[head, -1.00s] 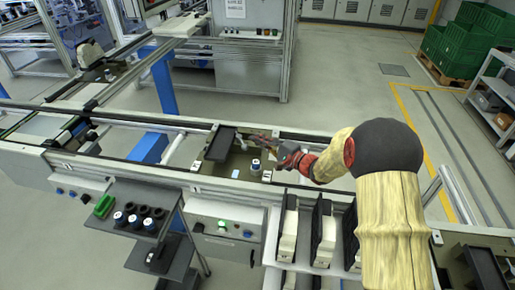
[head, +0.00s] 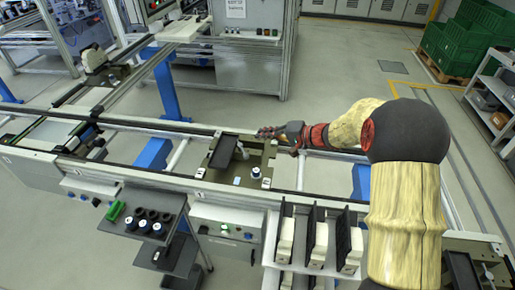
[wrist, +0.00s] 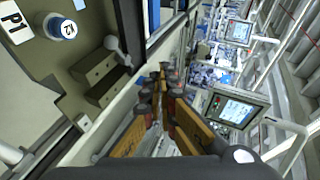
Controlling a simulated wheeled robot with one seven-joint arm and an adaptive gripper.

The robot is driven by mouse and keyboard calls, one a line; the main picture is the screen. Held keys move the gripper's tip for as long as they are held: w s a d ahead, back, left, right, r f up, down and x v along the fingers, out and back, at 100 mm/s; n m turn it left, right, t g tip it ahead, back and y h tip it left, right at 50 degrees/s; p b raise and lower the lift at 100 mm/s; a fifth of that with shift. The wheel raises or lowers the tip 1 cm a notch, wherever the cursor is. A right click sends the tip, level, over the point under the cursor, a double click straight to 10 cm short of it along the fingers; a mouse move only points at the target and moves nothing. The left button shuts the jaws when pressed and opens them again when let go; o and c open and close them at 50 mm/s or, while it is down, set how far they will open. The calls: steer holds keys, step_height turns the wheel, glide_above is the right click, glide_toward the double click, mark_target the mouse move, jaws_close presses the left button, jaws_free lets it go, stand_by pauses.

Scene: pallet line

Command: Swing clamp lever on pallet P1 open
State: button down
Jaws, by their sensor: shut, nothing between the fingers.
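Pallet P1 (head: 228,178) sits on the conveyor in the head view. Its P1 label (wrist: 16,28) shows in the wrist view. The clamp lever (head: 243,151), a grey arm with a round knob, stands beside the dark plate (head: 223,150) on the pallet; it also shows in the wrist view (wrist: 114,46), beside two brown blocks (wrist: 95,80). My gripper (head: 264,132) is at the pallet's far edge, shut and empty. In the wrist view my gripper (wrist: 163,78) is right of the lever and apart from it.
A white cylinder with a blue top (head: 256,173) stands on the pallet; it reads 12 in the wrist view (wrist: 60,27). White holders with black panels (head: 317,240) stand in front at the right. A dark shelf cart (head: 140,215) with small parts is at front left.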

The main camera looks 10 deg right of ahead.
steer(key=s+d+f+n+g+h, duration=0.3)
steer(key=d+f+n+g+h, duration=0.1)
steer(key=d+f+n, duration=0.3)
steer(key=shift+n, duration=0.3)
steer(key=x, duration=0.5)
steer(key=a+x, duration=0.1)
steer(key=x, duration=0.2)
steer(key=shift+w+r, duration=0.15)
steer(key=shift+r, duration=0.05)
steer(key=a, duration=0.3)
steer(key=shift+w+a+r+p, duration=0.1)
steer(key=shift+w+r+p, duration=0.1)
steer(key=shift+p, duration=0.2)
steer(key=shift+a, duration=0.5)
steer(key=shift+a, duration=0.1)
steer(key=shift+s+a+f+t+b, duration=0.15)
steer(key=shift+t+b, duration=0.15)
steer(key=shift+b, duration=0.4)
steer(key=shift+a+m, duration=0.15)
steer(key=shift+m, duration=0.25)
